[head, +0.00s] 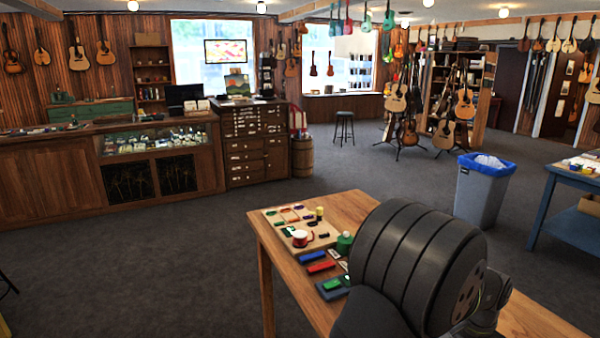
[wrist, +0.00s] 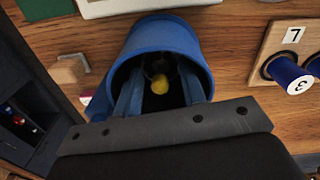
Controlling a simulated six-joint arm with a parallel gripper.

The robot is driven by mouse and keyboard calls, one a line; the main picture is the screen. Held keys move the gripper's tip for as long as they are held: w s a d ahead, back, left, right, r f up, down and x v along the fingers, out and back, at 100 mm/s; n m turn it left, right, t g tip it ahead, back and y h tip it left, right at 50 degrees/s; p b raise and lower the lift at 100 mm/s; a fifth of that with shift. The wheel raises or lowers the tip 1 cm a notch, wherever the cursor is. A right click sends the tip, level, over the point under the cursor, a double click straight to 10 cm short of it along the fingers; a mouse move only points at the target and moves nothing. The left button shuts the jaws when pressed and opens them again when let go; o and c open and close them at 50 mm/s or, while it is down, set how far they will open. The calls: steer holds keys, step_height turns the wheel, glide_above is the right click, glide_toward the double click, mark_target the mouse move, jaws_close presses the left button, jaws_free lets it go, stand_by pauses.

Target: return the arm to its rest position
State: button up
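In the wrist view my gripper (wrist: 160,90) has two bluish fingers standing apart. They reach over or into the mouth of a blue cup-like container (wrist: 158,35). A small yellow round thing (wrist: 160,84) shows between the fingers, deep in the dark opening. I cannot tell whether it touches them. In the head view my arm's large dark links cover the right part of the wooden table (head: 352,203), and the gripper is hidden behind them.
In the wrist view a wooden holder marked 7 (wrist: 293,37) with blue spools is at right, a small wooden block (wrist: 66,71) at left. Small coloured items lie on the table's left part, including a red spool (head: 300,238). A grey bin (head: 480,195) stands behind; open carpet lies left.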

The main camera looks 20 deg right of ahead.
step_height(320, 180, up, 11)
steer(key=s+a+f, duration=0.1)
steer(key=s+a, duration=0.7)
steer(key=s, duration=0.4)
steer(key=s+a+f, duration=0.1)
steer(key=s+a, duration=0.7)
steer(key=s, duration=0.5)
steer(key=w+d+f, duration=0.2)
steer(key=w, duration=0.1)
steer(key=w+d+f, duration=0.2)
steer(key=w+f, duration=0.1)
steer(key=w, duration=0.1)
steer(key=w+d+f, duration=0.2)
steer(key=w, duration=0.1)
steer(key=shift+w+f, duration=0.35)
steer(key=shift+f, duration=0.7)
